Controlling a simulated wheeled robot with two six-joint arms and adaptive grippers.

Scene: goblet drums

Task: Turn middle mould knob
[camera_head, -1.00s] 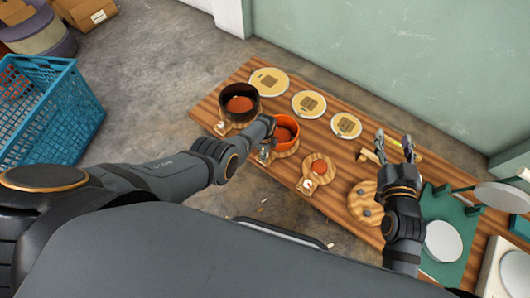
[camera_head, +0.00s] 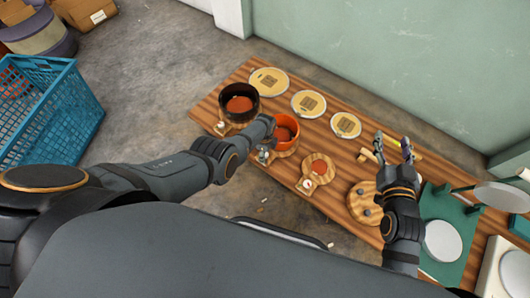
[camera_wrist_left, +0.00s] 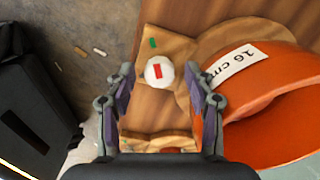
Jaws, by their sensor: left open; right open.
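The middle mould is an orange round bowl (camera_head: 284,131) on a wooden base in the head view. In the left wrist view the orange mould (camera_wrist_left: 275,95), labelled "16 cm", fills the right side. Its white round knob (camera_wrist_left: 159,71) with a red mark sits on a wooden tab beside a small green mark. My left gripper (camera_wrist_left: 160,92) is open, its fingers on either side of the knob's near side, with no clear contact. In the head view my left gripper (camera_head: 264,152) is small and partly hides the knob area. My right gripper (camera_head: 393,141) is open and empty, over the table's right part.
A dark mould (camera_head: 239,104) stands left of the orange one, and a small wooden base (camera_head: 318,170) with an orange disc lies to its right. Several round yellow plates (camera_head: 309,104) line the back edge. A green stand (camera_head: 455,215) is at the right.

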